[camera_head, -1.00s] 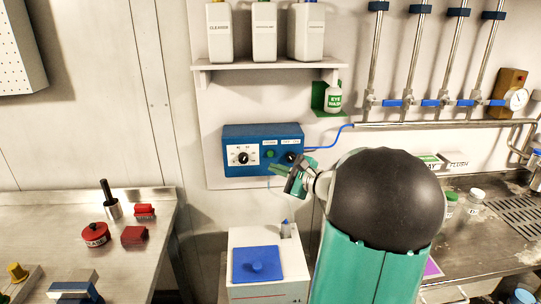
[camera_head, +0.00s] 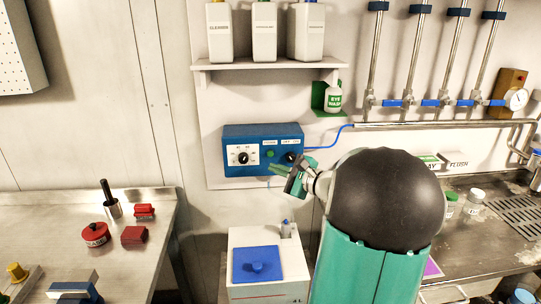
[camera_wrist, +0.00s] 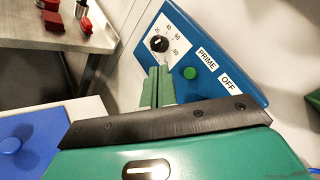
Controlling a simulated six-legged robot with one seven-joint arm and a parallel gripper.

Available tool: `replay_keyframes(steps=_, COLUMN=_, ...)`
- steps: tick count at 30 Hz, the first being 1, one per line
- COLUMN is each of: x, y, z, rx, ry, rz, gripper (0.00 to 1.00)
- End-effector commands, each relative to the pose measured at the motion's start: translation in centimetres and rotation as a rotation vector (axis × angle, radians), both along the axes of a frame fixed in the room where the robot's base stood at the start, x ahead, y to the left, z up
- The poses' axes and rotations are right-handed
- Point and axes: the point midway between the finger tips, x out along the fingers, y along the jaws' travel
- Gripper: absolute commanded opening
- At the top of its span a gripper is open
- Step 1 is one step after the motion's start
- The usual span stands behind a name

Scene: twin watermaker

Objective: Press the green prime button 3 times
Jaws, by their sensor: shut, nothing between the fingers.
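The green prime button (camera_head: 270,154) is on the front of a blue control box (camera_head: 262,133) mounted on the wall. In the wrist view the green button (camera_wrist: 190,73) shows beside the "PRIME" label, right of a white dial (camera_wrist: 159,44). My gripper (camera_head: 277,169) is just in front of the box, a little below the button in the head view. In the wrist view its green fingers (camera_wrist: 158,84) are together and empty. Their tips are left of the button and appear apart from it. The depth between tips and panel is hard to judge.
A shelf (camera_head: 264,65) with white bottles is above the box. A blue cable (camera_head: 328,138) runs from its right side. Below is a white unit with a blue lid (camera_head: 257,264). A metal bench (camera_head: 150,240) stands left, a sink counter (camera_head: 490,235) right.

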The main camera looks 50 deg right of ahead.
Motion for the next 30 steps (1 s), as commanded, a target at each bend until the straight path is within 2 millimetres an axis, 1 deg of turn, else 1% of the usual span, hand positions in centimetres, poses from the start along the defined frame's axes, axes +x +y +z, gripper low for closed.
replay_keyframes(steps=8, x=0.0, y=0.0, z=0.0, rx=0.008, ry=0.001, rz=-0.001, gripper=0.0)
replay_keyframes(steps=11, x=-0.1, y=0.1, z=0.0, rx=0.053, ry=0.008, rz=-0.004, gripper=0.0)
replay_keyframes(steps=13, x=-0.2, y=0.3, z=0.1, rx=0.119, ry=0.019, rz=-0.009, gripper=0.0)
replay_keyframes(steps=17, x=-0.6, y=0.6, z=0.1, rx=0.311, ry=0.049, rz=-0.025, gripper=0.0)
replay_keyframes(steps=30, x=-2.1, y=1.9, z=0.3, rx=1.085, ry=0.156, rz=-0.113, gripper=0.0)
